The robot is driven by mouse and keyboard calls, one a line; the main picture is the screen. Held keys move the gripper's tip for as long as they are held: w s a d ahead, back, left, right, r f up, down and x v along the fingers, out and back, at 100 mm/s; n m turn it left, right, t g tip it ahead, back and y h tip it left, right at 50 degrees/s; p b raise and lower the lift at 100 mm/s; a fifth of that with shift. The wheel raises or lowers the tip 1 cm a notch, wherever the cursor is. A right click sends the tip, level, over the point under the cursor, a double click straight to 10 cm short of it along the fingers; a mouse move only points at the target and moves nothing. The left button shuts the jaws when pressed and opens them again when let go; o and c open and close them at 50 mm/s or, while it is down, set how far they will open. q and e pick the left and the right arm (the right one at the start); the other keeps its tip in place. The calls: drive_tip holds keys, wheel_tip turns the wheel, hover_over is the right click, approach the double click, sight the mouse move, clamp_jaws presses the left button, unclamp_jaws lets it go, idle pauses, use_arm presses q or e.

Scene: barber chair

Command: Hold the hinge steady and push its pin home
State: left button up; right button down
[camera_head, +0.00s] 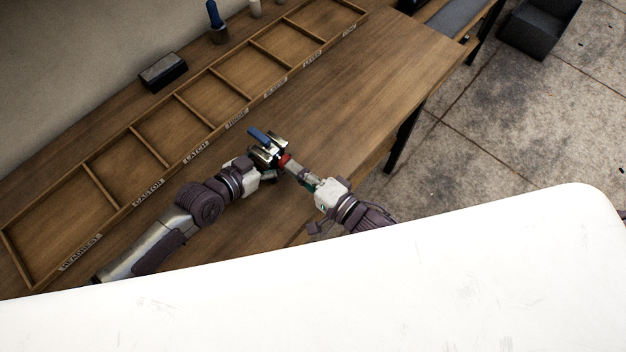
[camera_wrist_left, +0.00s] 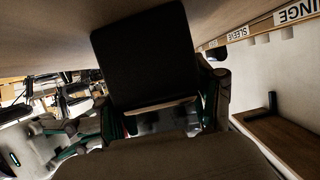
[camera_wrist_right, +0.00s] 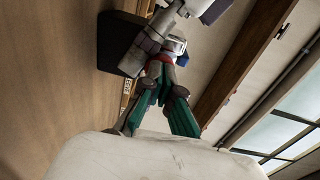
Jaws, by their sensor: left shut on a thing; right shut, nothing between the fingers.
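The hinge (camera_head: 259,135) is held over the bare wooden bench, in front of the labelled tray. Its broad dark plate (camera_wrist_left: 145,55) fills the middle of the left wrist view. My left gripper (camera_head: 267,154) is shut on the hinge. A red part (camera_head: 284,160), which looks like the head of the pin, is on the side facing my right gripper. It also shows in the right wrist view (camera_wrist_right: 166,59). My right gripper (camera_head: 293,167) is shut and empty, its fingertips at the red part. I cannot tell whether they touch, nor how deep the pin sits.
A long wooden tray (camera_head: 174,94) with labelled, empty compartments runs along the wall side of the bench (camera_head: 375,75). A black block (camera_head: 163,72) and a cup (camera_head: 219,35) with a blue-handled tool stand behind it. The bench beyond the grippers is clear. A dark bin (camera_head: 540,27) is on the floor.

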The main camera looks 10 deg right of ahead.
use_arm(q)
drive_tip(key=shift+s+d, duration=0.55)
drive_tip(key=shift+w+a, duration=0.3)
use_arm(e)
drive_tip(key=v, duration=1.4)
use_arm(q)
drive_tip(key=o, duration=1.8)
drive_tip(key=shift+c, duration=0.2)
drive_tip(key=shift+r, duration=0.1)
drive_tip(key=v, duration=1.1)
drive_tip(key=shift+s+a, duration=0.25)
drive_tip(key=shift+a, duration=0.15)
drive_tip(key=shift+s, duration=0.15)
use_arm(e)
drive_tip(key=shift+s, duration=0.15)
